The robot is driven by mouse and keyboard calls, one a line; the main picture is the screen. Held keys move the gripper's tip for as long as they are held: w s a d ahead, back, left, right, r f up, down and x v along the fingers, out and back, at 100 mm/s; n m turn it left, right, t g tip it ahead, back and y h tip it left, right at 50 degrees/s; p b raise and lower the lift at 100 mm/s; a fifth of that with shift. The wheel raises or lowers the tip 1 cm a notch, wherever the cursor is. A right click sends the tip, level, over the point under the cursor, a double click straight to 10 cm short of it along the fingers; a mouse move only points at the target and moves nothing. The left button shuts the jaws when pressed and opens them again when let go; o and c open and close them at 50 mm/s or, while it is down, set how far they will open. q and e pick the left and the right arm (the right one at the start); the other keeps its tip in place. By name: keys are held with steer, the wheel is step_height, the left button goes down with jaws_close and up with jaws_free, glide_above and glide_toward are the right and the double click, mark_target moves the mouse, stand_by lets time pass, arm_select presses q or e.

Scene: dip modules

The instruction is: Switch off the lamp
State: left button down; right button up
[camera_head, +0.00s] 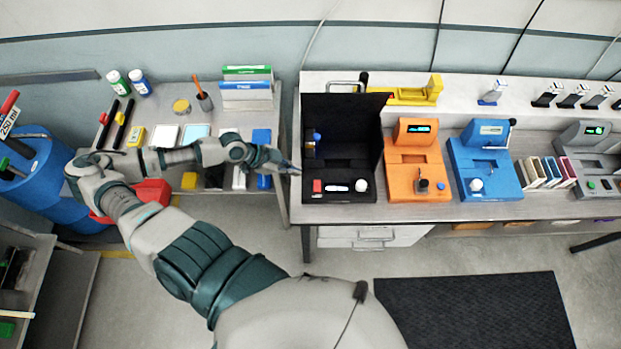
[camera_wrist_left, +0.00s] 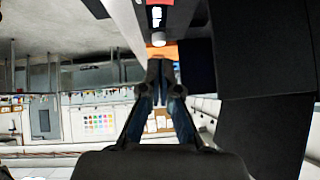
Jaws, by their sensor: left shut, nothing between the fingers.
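A black open box-like module (camera_head: 340,107) stands at the left end of the right-hand bench. Its front panel holds a red switch (camera_head: 317,186), a lit white-blue oval (camera_head: 337,187) and a white round knob (camera_head: 361,185). A small brass and blue part sits inside at its left wall; I cannot tell whether it is the lamp. My left gripper (camera_head: 289,169) is shut and empty, just left of the module's front, apparently apart from the switch. In the left wrist view its fingertips (camera_wrist_left: 160,65) point towards the white knob (camera_wrist_left: 158,40). My right gripper is not in view.
An orange module (camera_head: 414,165) and a blue module (camera_head: 484,165) stand to the right on the bench. A lower left table (camera_head: 150,110) carries boxes, bottles and pens. A gap separates this table from the bench. The black module's raised wall stands close to the gripper.

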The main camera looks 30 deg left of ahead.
arm_select(q)
steer(key=shift+a, duration=0.8)
steer(key=shift+a, duration=0.15)
steer(key=shift+f, duration=0.15)
